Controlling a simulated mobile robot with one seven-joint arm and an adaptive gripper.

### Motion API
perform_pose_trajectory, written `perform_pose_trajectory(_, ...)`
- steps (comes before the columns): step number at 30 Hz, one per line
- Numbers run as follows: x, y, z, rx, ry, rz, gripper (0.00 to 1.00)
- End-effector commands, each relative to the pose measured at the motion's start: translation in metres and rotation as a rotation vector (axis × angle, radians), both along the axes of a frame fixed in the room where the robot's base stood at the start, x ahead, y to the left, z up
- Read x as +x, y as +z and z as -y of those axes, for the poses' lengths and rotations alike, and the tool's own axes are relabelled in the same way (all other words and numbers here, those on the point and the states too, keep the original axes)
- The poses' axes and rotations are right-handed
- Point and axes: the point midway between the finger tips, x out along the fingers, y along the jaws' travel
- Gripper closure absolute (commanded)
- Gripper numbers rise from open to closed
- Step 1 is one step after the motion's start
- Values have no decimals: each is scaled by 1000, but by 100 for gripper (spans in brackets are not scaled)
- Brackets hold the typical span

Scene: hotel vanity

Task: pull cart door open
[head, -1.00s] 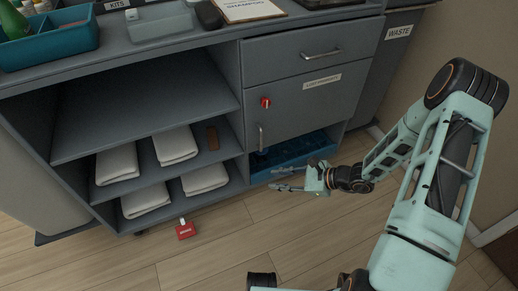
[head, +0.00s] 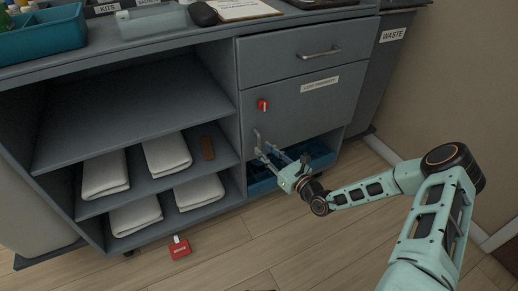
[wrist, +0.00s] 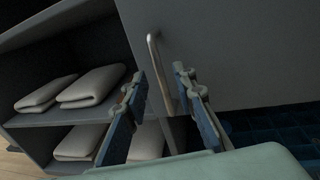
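My gripper (head: 267,153) is at the lower end of the handle. In the wrist view my gripper (wrist: 158,95) has its two fingers apart, with the handle's lower part between them in the picture. I cannot tell whether either finger touches it.
A blue bin (head: 262,186) sits below the door. A red tag (head: 180,248) is by the floor.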

Motion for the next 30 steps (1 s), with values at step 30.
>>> perform_pose_trajectory(30, 29, 0, -26, -1, 1, -1, 100)
